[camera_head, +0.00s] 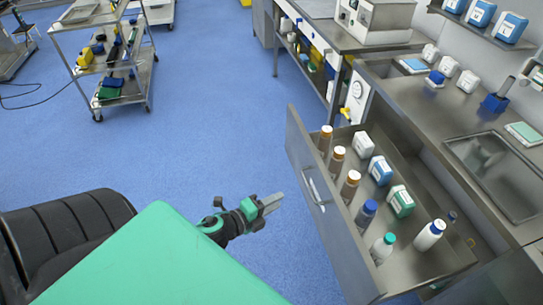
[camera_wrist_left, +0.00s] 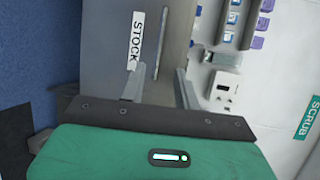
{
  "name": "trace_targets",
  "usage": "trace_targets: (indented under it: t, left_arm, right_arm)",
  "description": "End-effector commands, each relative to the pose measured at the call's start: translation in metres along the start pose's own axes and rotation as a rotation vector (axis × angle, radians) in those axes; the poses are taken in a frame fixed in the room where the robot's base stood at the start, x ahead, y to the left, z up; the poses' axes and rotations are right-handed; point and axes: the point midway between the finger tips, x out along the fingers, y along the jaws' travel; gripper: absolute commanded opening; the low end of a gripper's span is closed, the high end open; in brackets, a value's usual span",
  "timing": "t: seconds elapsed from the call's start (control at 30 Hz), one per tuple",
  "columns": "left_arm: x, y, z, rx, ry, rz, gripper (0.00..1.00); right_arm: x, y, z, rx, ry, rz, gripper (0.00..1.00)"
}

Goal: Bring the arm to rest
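My left gripper (camera_head: 272,202) is in front of the open drawer, to the left of its front panel in the head view. In the left wrist view its two fingers (camera_wrist_left: 159,72) stand apart with nothing between them, so it is open and empty. The grey drawer front (camera_wrist_left: 110,45) faces it, with a handle (camera_wrist_left: 162,42) and a STOCK label (camera_wrist_left: 135,40). In the head view the handle (camera_head: 316,190) is apart from the fingers. My right gripper is in neither view.
A loaded trolley (camera_head: 112,70) stands far left. Blue floor (camera_head: 200,120) between is clear.

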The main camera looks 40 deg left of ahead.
Motion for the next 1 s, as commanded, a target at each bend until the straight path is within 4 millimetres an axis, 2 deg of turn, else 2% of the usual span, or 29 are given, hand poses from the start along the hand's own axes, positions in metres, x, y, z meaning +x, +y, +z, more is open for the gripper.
trace_targets:
  t: [0.6, 0.7, 0.77, 0.87, 0.97, 1.0]
  left_arm:
    - [-0.003, 0.0, 0.0, 0.0, 0.0, 0.0, 0.32]
    - [-0.002, 0.007, 0.002, -0.015, -0.008, 0.012, 0.32]
    - [0.0, 0.022, 0.006, -0.046, -0.023, 0.036, 0.32]
    - [0.002, 0.068, 0.017, -0.145, -0.074, 0.112, 0.32]
    - [0.0, 0.135, 0.027, -0.291, -0.151, 0.216, 0.32]
    - [-0.004, 0.163, 0.03, -0.355, -0.185, 0.26, 0.32]
  right_arm:
    - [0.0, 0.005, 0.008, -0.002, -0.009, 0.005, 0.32]
    - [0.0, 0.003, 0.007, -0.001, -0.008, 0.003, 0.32]
    - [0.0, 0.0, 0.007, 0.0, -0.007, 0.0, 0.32]
    - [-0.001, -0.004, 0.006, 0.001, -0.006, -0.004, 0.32]
    - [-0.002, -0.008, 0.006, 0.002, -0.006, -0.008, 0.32]
    - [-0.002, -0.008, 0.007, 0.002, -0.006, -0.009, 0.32]
